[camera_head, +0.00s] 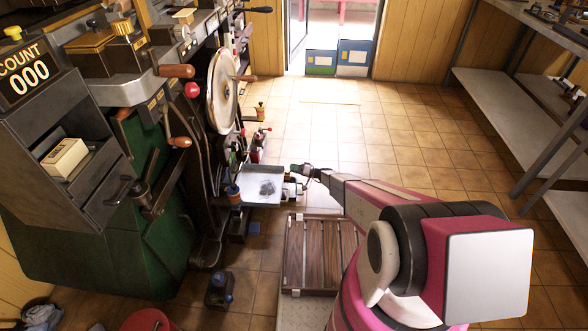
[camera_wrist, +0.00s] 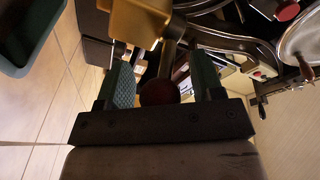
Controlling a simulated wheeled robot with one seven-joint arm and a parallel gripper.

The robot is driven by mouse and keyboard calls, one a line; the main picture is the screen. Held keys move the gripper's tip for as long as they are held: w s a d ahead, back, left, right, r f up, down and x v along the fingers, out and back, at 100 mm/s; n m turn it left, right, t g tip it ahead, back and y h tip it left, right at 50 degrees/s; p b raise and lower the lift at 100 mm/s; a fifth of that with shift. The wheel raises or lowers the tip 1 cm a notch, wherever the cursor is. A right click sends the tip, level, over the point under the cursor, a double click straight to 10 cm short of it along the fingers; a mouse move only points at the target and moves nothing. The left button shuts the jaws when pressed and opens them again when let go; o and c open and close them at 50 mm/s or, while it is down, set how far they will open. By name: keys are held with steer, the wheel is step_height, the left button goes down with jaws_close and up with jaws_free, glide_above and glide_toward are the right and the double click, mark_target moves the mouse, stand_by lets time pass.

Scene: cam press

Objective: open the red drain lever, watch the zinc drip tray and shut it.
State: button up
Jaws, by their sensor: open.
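My gripper (camera_head: 304,169) is low beside the machine, seen small and from behind in the head view. In the wrist view its two teal-padded fingers (camera_wrist: 160,90) are apart. A dark red ball (camera_wrist: 158,93) shows between them, apparently the knob of the red drain lever; I cannot tell whether a finger touches it. A brass body (camera_wrist: 138,22) is just above it in the wrist view. A pale flat tray (camera_head: 254,199) with a dark patch lies left of my gripper in the head view; I cannot tell if it is the zinc drip tray.
A slatted wooden platform (camera_head: 312,252) lies on the floor in front of my arm. Metal shelves (camera_head: 510,100) stand at the right. The tiled floor between is clear. A dark green bin (camera_wrist: 28,58) shows in the wrist view.

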jaws_close()
steer(key=shift+w+n+g, duration=0.15)
steer(key=shift+n+g, duration=0.15)
steer(key=shift+w+a+f+n+g, duration=0.1)
steer(key=shift+w+a+n+g, duration=0.2)
steer(key=shift+n+g, duration=0.9)
steer(key=shift+w+a+r+n+g, duration=0.2)
steer(key=shift+n+g, duration=0.4)
steer(key=shift+g, duration=1.15)
steer(key=shift+w+a+f+n+g, duration=0.2)
steer(key=shift+a+n+g, duration=0.15)
steer(key=shift+n+g, duration=0.85)
steer(key=shift+g, duration=0.35)
jaws_free()
